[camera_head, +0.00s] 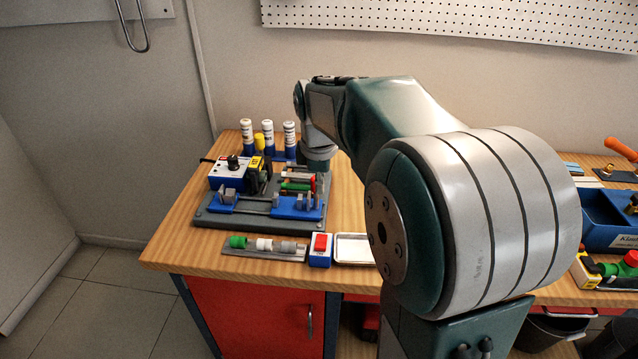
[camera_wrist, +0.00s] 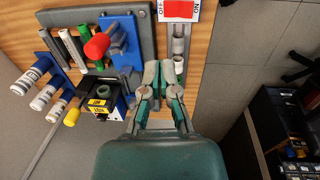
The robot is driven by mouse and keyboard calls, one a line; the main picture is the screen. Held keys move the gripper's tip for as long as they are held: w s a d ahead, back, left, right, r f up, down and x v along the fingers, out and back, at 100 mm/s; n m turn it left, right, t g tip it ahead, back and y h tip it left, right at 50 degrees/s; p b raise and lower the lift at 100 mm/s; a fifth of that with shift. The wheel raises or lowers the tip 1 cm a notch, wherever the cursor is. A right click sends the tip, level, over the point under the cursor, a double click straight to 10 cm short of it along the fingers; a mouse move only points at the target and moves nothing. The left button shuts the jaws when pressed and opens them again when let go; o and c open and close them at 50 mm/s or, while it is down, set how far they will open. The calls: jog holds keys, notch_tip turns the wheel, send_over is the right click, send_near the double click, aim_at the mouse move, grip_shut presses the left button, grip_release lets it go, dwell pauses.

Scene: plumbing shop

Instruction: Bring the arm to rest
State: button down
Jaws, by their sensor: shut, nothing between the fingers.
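My gripper (camera_wrist: 160,72) shows in the wrist view with its two grey fingertips together and nothing between them. It is above the bench, between the black box with a yellow label (camera_wrist: 102,104) and the strip of pipe fittings (camera_wrist: 179,46). In the head view my arm reaches out over the wooden bench (camera_head: 180,240) and bends down at the wrist behind the grey fixture plate (camera_head: 240,222). The fingertips cannot be made out there. Whether the fingers touch anything below is not clear.
The plate carries blue clamps (camera_head: 293,207) and a control box (camera_head: 228,174). Several white bottles (camera_head: 289,138) stand behind. A red switch (camera_head: 320,245) and a white tray (camera_head: 353,249) lie in front. A blue toolbox (camera_head: 605,222) is at right. The bench's left front corner is bare.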

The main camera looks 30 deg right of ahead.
jog(key=s+a+m+t, duration=0.1)
jog(key=s+a+m, duration=0.2)
jog(key=s, duration=0.3)
jog(key=s+a+m+t, duration=0.2)
jog(key=s+a+m, duration=0.2)
jog(key=s, duration=0.3)
jog(key=s+a+r+m+t, duration=0.1)
jog(key=s+a+m, duration=0.3)
jog(key=s, duration=0.2)
jog(key=shift+s+y, duration=0.4)
dwell(1.1)
